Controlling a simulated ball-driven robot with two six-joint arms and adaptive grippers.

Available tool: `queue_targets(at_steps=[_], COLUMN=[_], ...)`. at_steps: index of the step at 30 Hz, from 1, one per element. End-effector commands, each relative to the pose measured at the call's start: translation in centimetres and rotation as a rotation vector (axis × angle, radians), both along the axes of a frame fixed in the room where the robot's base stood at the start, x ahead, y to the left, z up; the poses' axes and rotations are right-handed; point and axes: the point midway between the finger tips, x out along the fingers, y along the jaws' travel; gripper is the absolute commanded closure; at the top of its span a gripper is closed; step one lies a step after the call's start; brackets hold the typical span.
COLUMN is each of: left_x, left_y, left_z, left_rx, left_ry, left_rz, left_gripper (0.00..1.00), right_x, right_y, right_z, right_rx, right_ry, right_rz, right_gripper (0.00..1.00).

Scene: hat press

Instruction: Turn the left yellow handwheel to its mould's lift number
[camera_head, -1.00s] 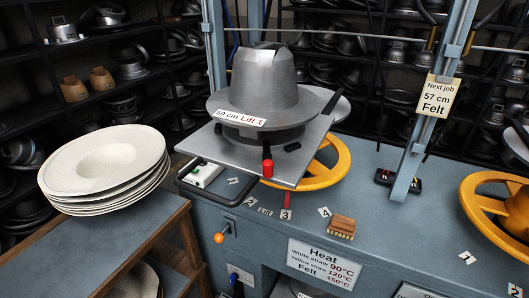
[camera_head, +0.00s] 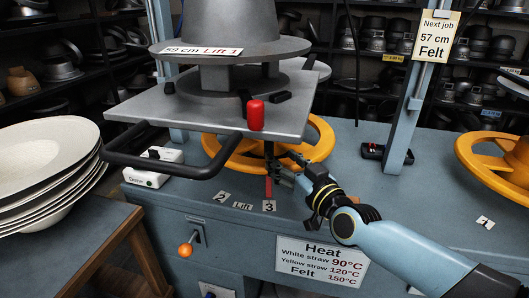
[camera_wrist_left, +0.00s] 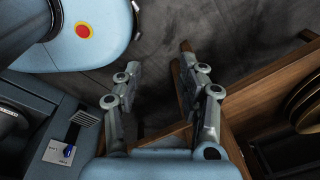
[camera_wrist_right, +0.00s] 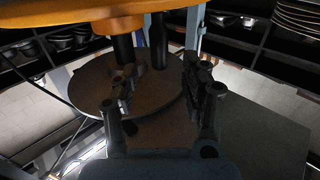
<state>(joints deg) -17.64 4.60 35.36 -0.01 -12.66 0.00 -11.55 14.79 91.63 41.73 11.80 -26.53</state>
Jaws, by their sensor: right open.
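The left yellow handwheel (camera_head: 322,140) sits under the grey press plate on the left, its back and hub partly hidden. The mould (camera_head: 232,28) on the plate carries the label "59 cm Lift 1" (camera_head: 198,51). A red marker strip (camera_head: 268,187) points at the number 3 (camera_head: 269,206); the 2 (camera_head: 221,197) lies left of it. My right gripper (camera_head: 283,172) is open at the wheel's front rim; contact cannot be told. In the right wrist view the yellow wheel (camera_wrist_right: 80,18) passes above its parted fingers. My left gripper (camera_wrist_left: 157,78) is open and empty over the floor.
A red-topped knob (camera_head: 256,115) and a black handle bar (camera_head: 170,165) stick out from the plate. A second yellow handwheel (camera_head: 480,165) stands at the right. White hat bodies (camera_head: 45,150) are stacked at the left. An orange-knobbed lever (camera_head: 185,250) is on the bench front.

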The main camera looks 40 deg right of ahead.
Motion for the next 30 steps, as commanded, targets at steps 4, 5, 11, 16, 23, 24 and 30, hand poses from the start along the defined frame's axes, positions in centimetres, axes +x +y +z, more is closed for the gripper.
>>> queue_targets(at_steps=[4, 5, 11, 16, 23, 24, 30], left_x=[0.6, 0.7, 0.9, 0.9, 0.8, 0.8, 0.8], left_y=[0.0, 0.0, 0.0, 0.0, 0.0, 0.0, 0.0], left_z=[-0.9, -1.0, -1.8, -1.9, -1.9, -1.9, -1.9], left_rx=[0.0, 0.0, 0.0, 0.0, 0.0, 0.0, 0.0], left_ry=[-0.008, -0.01, -0.012, -0.012, -0.011, -0.011, -0.01], left_rz=[-0.001, 0.0, 0.0, 0.0, 0.0, 0.0, 0.0], left_gripper=[0.6, 0.6, 0.6, 0.6, 0.6, 0.6, 0.6], right_x=[3.2, 3.7, 6.4, 7.2, 7.2, 7.2, 7.2], right_y=[-0.3, -0.3, -0.6, -0.6, -0.6, -0.6, -0.6], right_z=[-0.2, -0.2, -0.3, -0.2, -0.1, -0.1, -0.1], right_rx=[0.0, 0.0, 0.0, 0.0, 0.0, 0.0, 0.0], right_ry=[-0.001, -0.001, 0.001, 0.002, 0.003, 0.002, 0.003], right_rz=[-0.001, -0.001, -0.001, 0.0, 0.0, 0.0, 0.0], right_gripper=[0.54, 0.54, 0.54, 0.54, 0.55, 0.6, 0.86])
